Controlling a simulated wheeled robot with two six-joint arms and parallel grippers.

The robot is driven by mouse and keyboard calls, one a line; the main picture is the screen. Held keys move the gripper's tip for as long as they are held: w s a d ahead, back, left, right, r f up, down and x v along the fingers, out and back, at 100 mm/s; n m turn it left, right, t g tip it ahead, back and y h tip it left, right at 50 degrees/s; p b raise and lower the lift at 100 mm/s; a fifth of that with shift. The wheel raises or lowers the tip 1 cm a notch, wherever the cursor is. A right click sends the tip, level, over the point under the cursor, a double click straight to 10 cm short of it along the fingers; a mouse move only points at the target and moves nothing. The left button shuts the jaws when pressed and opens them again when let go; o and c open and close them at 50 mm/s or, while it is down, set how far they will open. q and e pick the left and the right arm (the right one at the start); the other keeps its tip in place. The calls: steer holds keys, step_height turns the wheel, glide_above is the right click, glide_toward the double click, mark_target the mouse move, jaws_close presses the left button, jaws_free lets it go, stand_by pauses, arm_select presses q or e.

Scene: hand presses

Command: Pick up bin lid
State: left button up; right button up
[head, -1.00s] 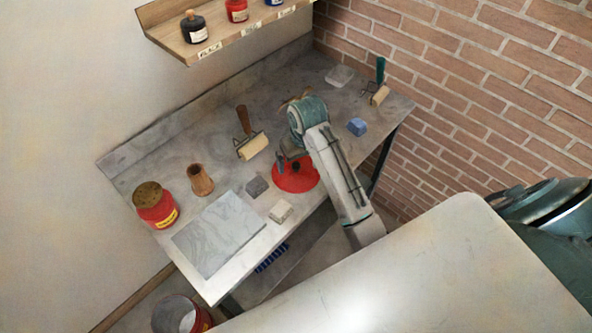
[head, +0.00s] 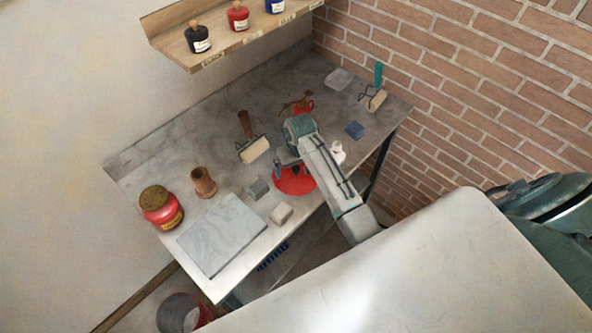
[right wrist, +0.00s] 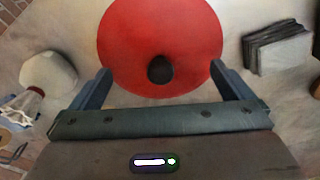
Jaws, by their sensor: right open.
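The bin lid (head: 293,182) is a flat red disc with a black knob, lying on the grey bench near its front edge. It also shows in the right wrist view (right wrist: 160,25), where the knob (right wrist: 160,69) is at the lid's near part. My right gripper (head: 287,163) is over the lid, its arm hiding part of it. In the right wrist view its two fingers (right wrist: 165,82) are apart, one on each side of the knob, with nothing held. How high they are above the lid is hard to tell. My left gripper is out of view.
A roller (head: 254,149), a red tin (head: 161,209) and a grey slab (head: 220,235) share the bench. A red bin (head: 182,314) stands on the floor.

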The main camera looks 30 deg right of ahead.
steer(key=shift+f, duration=0.7)
steer(key=shift+s, duration=0.1)
steer(key=c, duration=2.2)
